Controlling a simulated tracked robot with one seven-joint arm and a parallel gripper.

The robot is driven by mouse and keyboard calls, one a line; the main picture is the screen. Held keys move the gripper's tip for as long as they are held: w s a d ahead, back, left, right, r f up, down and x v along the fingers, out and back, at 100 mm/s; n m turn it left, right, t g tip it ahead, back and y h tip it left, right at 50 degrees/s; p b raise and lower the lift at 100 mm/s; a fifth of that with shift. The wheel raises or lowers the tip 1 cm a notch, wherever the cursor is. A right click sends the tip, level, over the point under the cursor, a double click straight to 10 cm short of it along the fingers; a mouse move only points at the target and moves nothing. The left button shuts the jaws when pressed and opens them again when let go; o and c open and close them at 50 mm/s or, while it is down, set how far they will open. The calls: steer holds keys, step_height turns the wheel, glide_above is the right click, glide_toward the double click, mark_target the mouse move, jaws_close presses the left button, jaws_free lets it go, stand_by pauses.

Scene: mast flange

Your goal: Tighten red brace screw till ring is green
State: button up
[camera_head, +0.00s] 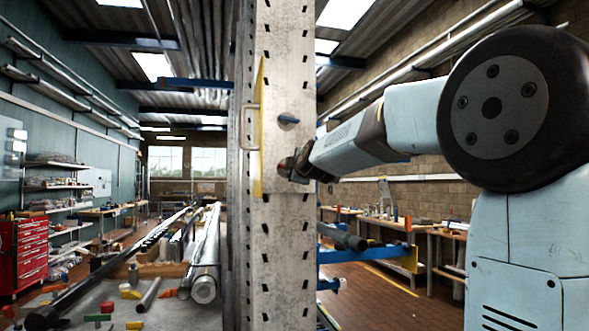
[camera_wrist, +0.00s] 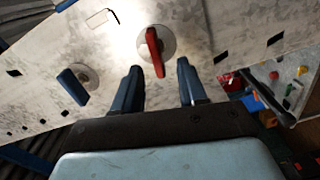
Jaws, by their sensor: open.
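The red brace screw (camera_wrist: 155,52) shows in the wrist view as a red bar handle on a round grey disc (camera_wrist: 168,42), set in the pale metal mast. My gripper (camera_wrist: 158,78) is open, its two dark blue fingers apart with the red handle ahead of the gap between them. The handle does not look gripped. In the head view my gripper (camera_head: 289,166) is close to the mast (camera_head: 285,240) and covers most of the red screw. A blue handle on a disc (camera_wrist: 73,86) sits to the left; it also shows in the head view (camera_head: 288,120). No green ring is visible.
A yellow plate with a handle (camera_head: 258,130) stands out from the mast's left side. A blue bracket (camera_head: 365,255) projects right below my arm. A bench with pipes (camera_head: 205,270) lies left, and a red tool cabinet (camera_head: 24,252) stands far left.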

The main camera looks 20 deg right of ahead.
steer(key=shift+w+r, duration=0.2)
steer(key=shift+w, duration=3.4)
steer(key=shift+c, duration=0.2)
jaws_close()
